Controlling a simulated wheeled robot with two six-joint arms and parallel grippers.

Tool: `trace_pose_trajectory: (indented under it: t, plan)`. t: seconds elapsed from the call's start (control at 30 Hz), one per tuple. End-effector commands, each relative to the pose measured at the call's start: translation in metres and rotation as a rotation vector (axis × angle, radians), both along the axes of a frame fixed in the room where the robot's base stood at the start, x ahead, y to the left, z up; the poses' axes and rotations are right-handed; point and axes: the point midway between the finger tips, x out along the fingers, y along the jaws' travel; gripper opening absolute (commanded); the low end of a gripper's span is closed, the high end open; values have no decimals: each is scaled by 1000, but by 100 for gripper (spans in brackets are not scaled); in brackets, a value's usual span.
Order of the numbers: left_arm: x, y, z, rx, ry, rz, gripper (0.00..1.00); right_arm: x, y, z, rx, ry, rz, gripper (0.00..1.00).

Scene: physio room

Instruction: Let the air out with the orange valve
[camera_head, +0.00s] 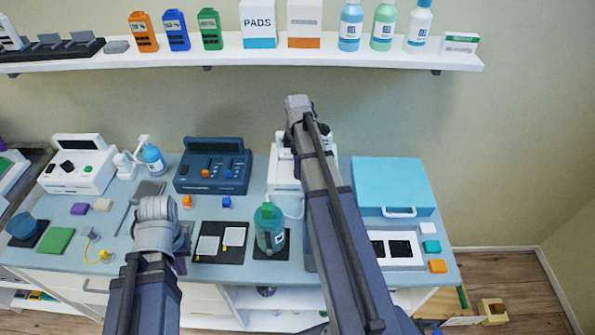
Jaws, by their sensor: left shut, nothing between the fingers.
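A small orange piece (187,202), which looks like the orange valve, stands on the worktop in front of a dark blue console (212,168). A similar blue piece (227,202) stands to its right. The console has a small orange spot (206,173) on its face; I cannot tell if it is a knob or a light. My left gripper (183,245) is shut and empty, mostly hidden beside my left wrist, nearer to me than the orange piece and apart from it in the picture. My right arm rises across the middle; its gripper is not visible.
A green-capped bottle (270,234) and a dark mat with pale pads (206,255) are right of my left gripper. A white device (78,167), green block (56,240) and yellow-tipped tube (104,256) lie left. A blue case (392,183) stands right. A shelf (250,55) spans above.

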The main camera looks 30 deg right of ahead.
Motion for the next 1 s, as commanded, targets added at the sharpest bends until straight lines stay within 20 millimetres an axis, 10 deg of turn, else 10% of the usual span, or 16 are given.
trace_pose_trajectory:
  t: [0.33,1.0]
  plan:
    - [0,0,-4,0,0,1,0,0,0,-4,0,0,0,79]
    - [0,0,-4,0,0,1,0,0,0,-4,0,0,0,4]
